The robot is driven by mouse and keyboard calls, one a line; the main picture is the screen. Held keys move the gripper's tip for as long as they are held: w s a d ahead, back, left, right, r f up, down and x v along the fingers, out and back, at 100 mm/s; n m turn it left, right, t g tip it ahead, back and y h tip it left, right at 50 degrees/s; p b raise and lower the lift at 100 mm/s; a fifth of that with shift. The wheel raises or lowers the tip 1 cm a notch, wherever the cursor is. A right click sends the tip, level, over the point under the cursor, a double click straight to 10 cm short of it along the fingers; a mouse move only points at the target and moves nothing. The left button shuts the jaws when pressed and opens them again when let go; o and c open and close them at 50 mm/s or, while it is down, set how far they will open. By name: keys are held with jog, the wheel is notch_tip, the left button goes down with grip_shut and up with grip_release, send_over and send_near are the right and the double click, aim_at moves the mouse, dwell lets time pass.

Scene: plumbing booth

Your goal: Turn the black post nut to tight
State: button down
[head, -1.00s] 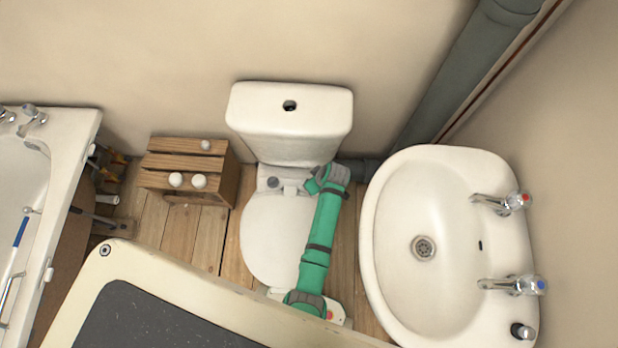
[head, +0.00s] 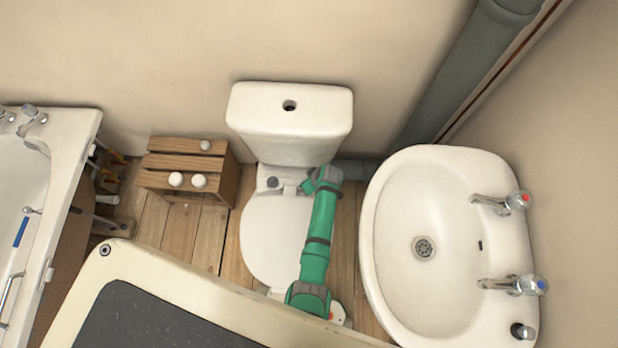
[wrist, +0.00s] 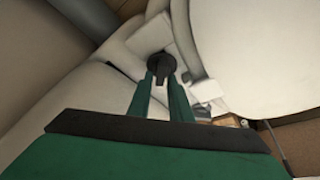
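The black post nut (wrist: 161,64) shows in the wrist view as a round dark disc with a narrower dark part toward me, against a white surface. My gripper (wrist: 163,82) has two green fingers, apart, with their tips on either side of the nut's near part. I cannot tell whether they touch it. In the head view my green arm reaches over the right side of the toilet seat (head: 267,235), and my fingertips are not clearly seen there. A dark round cap (head: 272,182) sits at the seat's back; I cannot tell if it is the same nut.
The toilet cistern (head: 290,115) stands behind the seat. The washbasin (head: 405,290) is close on my arm's right. A wooden crate (head: 185,160) and the bath (head: 75,165) are to the left. A grey pipe (head: 445,85) runs up the corner. Bare floorboards show left of the toilet.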

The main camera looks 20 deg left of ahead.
dwell(0.4)
jog(key=m+t+h, duration=0.1)
jog(key=m, duration=0.3)
jog(key=shift+m, duration=0.4)
jog(key=m+t+h, duration=0.1)
jog(key=m, duration=0.2)
jog(key=shift+m+h, duration=0.3)
jog(key=m+h, duration=0.2)
jog(key=m, duration=0.3)
jog(key=shift+d, duration=0.15)
jog(key=shift+m+h, duration=0.4)
jog(key=shift+m, duration=0.9)
jog(key=shift+d+f+m+h, duration=0.1)
jog(key=shift+m+h, duration=0.2)
jog(key=shift+m, duration=0.3)
jog(key=c, duration=1.9)
grip_release()
jog(key=v, duration=1)
jog(key=shift+s+r, duration=0.1)
jog(key=shift+r, duration=0.3)
